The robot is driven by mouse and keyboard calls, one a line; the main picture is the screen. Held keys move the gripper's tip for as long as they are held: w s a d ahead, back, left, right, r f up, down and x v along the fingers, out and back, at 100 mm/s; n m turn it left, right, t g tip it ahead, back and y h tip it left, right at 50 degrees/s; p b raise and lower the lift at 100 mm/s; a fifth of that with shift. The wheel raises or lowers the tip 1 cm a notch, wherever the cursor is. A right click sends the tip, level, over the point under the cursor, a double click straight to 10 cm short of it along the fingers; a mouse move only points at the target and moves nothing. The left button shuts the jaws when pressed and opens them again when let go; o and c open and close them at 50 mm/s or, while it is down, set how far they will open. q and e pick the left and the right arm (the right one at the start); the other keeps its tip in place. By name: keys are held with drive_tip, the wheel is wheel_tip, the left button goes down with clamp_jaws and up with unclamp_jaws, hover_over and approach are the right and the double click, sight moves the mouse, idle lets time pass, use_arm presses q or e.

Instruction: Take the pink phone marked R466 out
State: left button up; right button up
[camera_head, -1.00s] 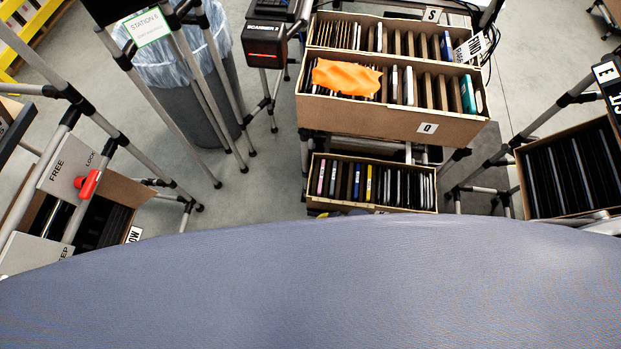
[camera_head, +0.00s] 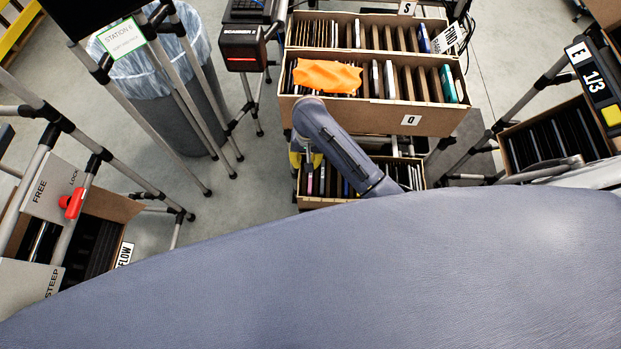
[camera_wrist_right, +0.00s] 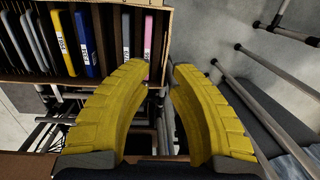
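The pink phone (camera_wrist_right: 149,38) stands in the lower carton at the end of a row, beside a dark one; its label is too small to read surely. It also shows as a thin pink edge in the head view (camera_head: 310,184). My right gripper (camera_wrist_right: 160,68) is open and empty, with its two yellow fingers apart. Its left fingertip appears just below the pink phone in the wrist view. In the head view the right gripper (camera_head: 306,160) is over the left end of the lower carton (camera_head: 312,203), partly hidden by my arm. My left gripper is not in view.
The upper carton marked Q (camera_head: 385,117) stands directly behind and above, with an orange cloth (camera_head: 326,76) on it. In the wrist view a blue phone (camera_wrist_right: 86,45) and a yellow phone (camera_wrist_right: 62,42) stand in the same row. Carton E's row (camera_head: 555,140) is at right.

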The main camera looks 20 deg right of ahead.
drive_tip(key=d+r, duration=0.1)
drive_tip(key=d, duration=0.1)
drive_tip(key=h, duration=0.1)
approach(310, 176)
drive_tip(key=f, duration=0.5)
drive_tip(key=shift+s, duration=0.4)
drive_tip(key=shift+w+d+f, duration=0.1)
drive_tip(key=shift+f, duration=1.2)
drive_tip(key=shift+w+f, duration=0.1)
drive_tip(key=shift+f, duration=1.25)
clamp_jaws()
